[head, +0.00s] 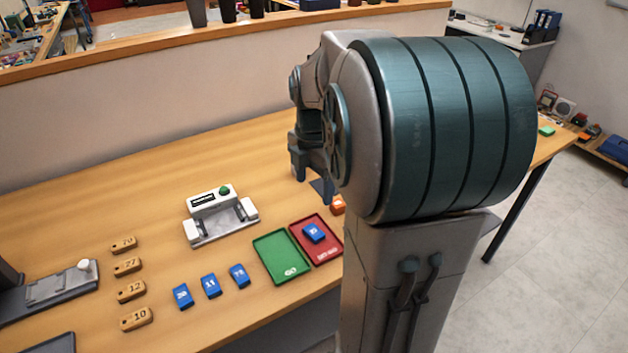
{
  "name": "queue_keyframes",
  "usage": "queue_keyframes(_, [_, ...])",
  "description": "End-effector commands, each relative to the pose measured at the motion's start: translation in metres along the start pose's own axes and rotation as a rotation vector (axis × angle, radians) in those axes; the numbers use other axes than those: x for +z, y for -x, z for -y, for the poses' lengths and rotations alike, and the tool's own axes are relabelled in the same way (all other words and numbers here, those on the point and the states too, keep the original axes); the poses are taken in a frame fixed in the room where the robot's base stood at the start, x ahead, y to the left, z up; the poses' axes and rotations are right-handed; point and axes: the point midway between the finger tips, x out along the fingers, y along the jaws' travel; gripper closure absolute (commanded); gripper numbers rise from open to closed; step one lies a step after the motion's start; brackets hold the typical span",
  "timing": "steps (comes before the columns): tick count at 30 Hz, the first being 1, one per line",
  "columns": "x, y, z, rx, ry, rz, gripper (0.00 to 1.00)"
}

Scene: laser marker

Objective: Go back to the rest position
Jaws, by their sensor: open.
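My gripper (311,180) is in the upper middle of the head view, partly hidden behind my arm. It is open and held above the table, behind the red tray. I see nothing between its fingers. The wooden table (110,200) lies below it. A red tray (327,247) holds a blue numbered block (313,232). An empty green tray (281,257) marked GO stands to its left.
A white device with a green button (221,214) stands mid-table. Several wooden numbered tags (127,266) and blue blocks (211,286) lie in front. A grey fixture (55,290) is at the left. An orange object (337,205) sits beside my arm. The back-left table is clear.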

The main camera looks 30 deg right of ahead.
Motion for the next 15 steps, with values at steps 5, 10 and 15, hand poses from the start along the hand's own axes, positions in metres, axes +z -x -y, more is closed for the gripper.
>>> queue_keyframes(5, [0.000,0.000,0.000,0.000,0.000,0.000,0.30])
queue_keyframes(10, [0.000,-0.001,0.000,0.000,0.000,0.000,0.30])
queue_keyframes(15, [-0.013,0.002,0.005,0.014,-0.107,0.011,0.30])
